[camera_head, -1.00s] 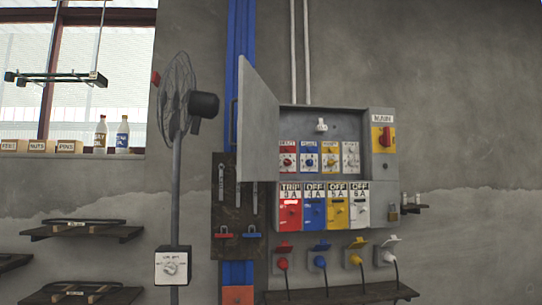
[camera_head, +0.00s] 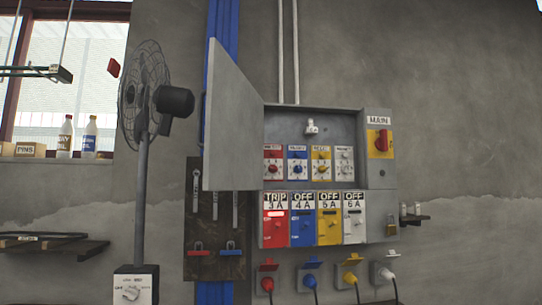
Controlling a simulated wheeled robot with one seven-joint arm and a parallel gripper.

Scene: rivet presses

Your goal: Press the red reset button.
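A grey electrical cabinet (camera_head: 375,178) hangs on the wall with its door (camera_head: 228,125) swung open to the left. In its lower row, a red module (camera_head: 274,235) is labelled TRIP 3 A and has a bright light strip. Blue (camera_head: 302,233), yellow (camera_head: 329,233) and white (camera_head: 354,233) modules beside it read OFF. Above is a row of small dial units, the leftmost with a red knob (camera_head: 272,168). I cannot tell which small red part is the reset button. My gripper is not in view.
A red main switch (camera_head: 381,143) is at the cabinet's upper right. Coloured plugs hang below, such as the red plug (camera_head: 267,284). A standing fan (camera_head: 150,105) is at left, near the open door. Shelves (camera_head: 45,246) jut out at lower left.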

